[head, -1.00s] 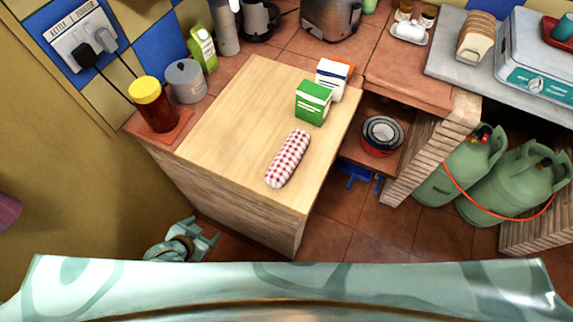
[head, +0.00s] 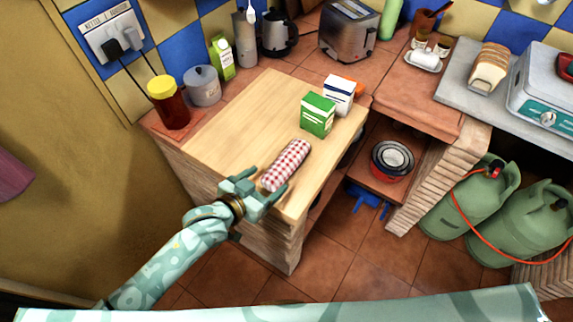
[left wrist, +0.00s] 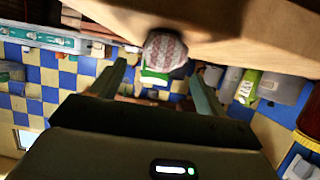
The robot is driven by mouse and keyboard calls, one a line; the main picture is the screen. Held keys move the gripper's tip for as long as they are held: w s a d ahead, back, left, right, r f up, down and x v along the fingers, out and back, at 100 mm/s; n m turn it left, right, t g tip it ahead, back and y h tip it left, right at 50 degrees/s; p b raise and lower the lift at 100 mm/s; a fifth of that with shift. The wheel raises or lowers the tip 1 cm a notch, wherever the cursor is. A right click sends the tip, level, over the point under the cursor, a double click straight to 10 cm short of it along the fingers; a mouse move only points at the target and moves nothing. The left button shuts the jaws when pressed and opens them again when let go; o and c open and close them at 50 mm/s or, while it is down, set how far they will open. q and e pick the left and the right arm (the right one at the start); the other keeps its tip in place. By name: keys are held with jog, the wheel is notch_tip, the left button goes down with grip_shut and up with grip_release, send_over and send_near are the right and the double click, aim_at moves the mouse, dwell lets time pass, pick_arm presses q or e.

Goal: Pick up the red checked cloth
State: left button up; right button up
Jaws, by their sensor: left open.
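The red checked cloth (head: 287,165) is a rolled red-and-white bundle lying on the light wooden board (head: 232,128) near its front right edge. My left gripper (head: 264,188) is open at the near end of the cloth in the head view, its fingers pointing toward it. In the left wrist view the cloth end (left wrist: 166,51) shows ahead, between the directions of the two spread fingers (left wrist: 158,85), with nothing held. I cannot tell whether a finger touches it. My right gripper is not in view.
A red jar (head: 170,108) and grey canister (head: 204,86) stand at the left. Nested bowls (head: 392,160) sit on the lower shelf. Green gas bottles (head: 470,203) stand at the right.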

aim_at(277, 173)
pick_arm(q)
jog(key=b+x, duration=0.1)
jog(key=x, duration=0.4)
jog(key=shift+w+d+f+b, duration=0.2)
jog(key=shift+w+b, duration=0.1)
jog(key=shift+b, duration=0.1)
jog(key=shift+s+r, duration=0.1)
jog(key=shift+r, duration=0.05)
jog(key=c, duration=1.1)
